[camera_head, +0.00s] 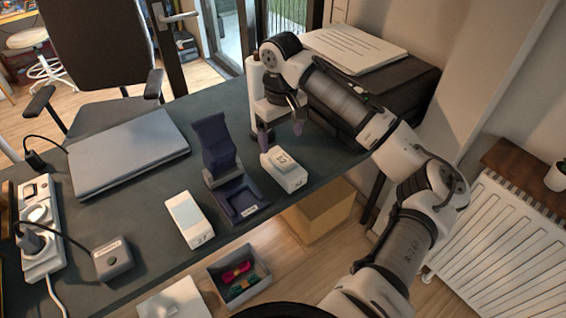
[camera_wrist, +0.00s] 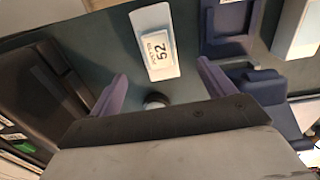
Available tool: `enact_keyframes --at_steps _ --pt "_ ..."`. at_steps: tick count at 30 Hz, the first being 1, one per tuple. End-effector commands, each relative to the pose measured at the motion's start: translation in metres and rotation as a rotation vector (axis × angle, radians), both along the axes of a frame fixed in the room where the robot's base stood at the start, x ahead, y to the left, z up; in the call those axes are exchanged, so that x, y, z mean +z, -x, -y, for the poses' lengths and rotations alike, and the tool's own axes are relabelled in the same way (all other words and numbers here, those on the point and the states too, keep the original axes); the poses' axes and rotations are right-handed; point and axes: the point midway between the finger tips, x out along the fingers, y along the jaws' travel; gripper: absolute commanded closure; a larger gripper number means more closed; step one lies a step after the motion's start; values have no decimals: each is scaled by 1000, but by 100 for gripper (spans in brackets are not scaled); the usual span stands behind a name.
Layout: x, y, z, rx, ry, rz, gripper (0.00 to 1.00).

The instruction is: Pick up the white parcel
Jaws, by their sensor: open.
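The white parcel (camera_head: 284,170) lies on the dark desk near its front edge, with a label on top. In the wrist view the parcel (camera_wrist: 151,22) shows a label reading 52. My gripper (camera_head: 281,131) is open, with its purple fingers apart above the desk, just behind the parcel in the head view. In the wrist view the fingertips (camera_wrist: 161,76) stand to either side below the parcel's near end, with nothing held between them. They look clear of the parcel.
A dark blue stand (camera_head: 213,146) and a shallow blue tray (camera_head: 258,207) are left of the parcel. Another white box (camera_head: 187,219) lies farther left. A laptop (camera_head: 128,150) and a power strip (camera_head: 40,228) are at the left. A black printer (camera_head: 405,88) bearing papers stands behind my arm.

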Motion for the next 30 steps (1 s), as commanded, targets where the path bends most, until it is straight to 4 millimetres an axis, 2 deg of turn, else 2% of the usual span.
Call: enact_keyframes --at_steps 3,9,17,24,30 --pt "-24 1 0 0 0 -3 18" --pt "-54 0 0 1 -1 0 18" --pt "-73 0 2 1 0 0 18" --pt "-107 -1 4 1 -1 1 18" --pt "-115 -1 4 1 -2 2 18"
